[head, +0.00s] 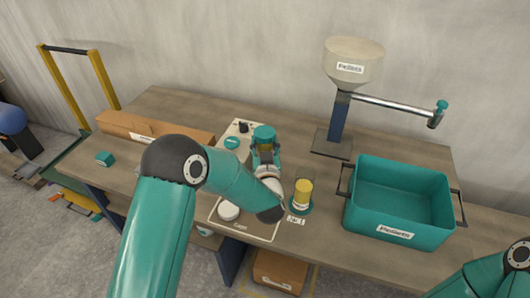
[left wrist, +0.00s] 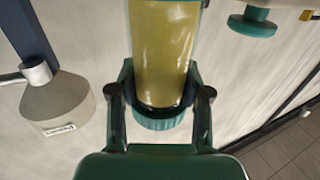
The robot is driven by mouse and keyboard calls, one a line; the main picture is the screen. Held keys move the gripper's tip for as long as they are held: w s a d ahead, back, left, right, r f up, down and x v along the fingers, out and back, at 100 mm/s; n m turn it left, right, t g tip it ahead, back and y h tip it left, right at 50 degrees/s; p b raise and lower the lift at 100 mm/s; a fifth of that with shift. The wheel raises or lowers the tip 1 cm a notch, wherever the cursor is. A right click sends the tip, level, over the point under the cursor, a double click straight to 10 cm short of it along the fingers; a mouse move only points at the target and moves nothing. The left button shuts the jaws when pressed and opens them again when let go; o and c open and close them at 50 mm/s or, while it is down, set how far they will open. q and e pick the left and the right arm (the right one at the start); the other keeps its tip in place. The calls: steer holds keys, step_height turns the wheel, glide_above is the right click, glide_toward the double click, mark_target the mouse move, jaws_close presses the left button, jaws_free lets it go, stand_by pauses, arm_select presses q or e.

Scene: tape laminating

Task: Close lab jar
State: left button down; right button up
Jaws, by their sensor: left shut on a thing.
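My left gripper (head: 264,160) is shut on a jar of yellow contents with teal ends (head: 264,133), above the light board at the back. In the left wrist view the yellow jar body (left wrist: 165,45) stands between the two fingers, with a teal ribbed end (left wrist: 158,119) near the palm. A second jar with yellow contents (head: 303,193) stands upright on a round green base, right of my left forearm. A flat teal disc (head: 232,142) and a white round piece (head: 228,211) lie on the board (head: 245,231). My right gripper is out of view.
A teal pellets bin (head: 400,205) with dark handles stands on the right of the bench. A pellets hopper (head: 352,62) on a post stands behind, its arm reaching right.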

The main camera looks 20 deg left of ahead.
arm_select(q)
steer(key=shift+s+f, duration=0.1)
steer(key=shift+f, duration=1.85)
steer(key=c, duration=0.5)
jaws_free()
steer(key=shift+f, duration=0.1)
steer(key=b+v, duration=0.2)
steer(key=v, duration=1)
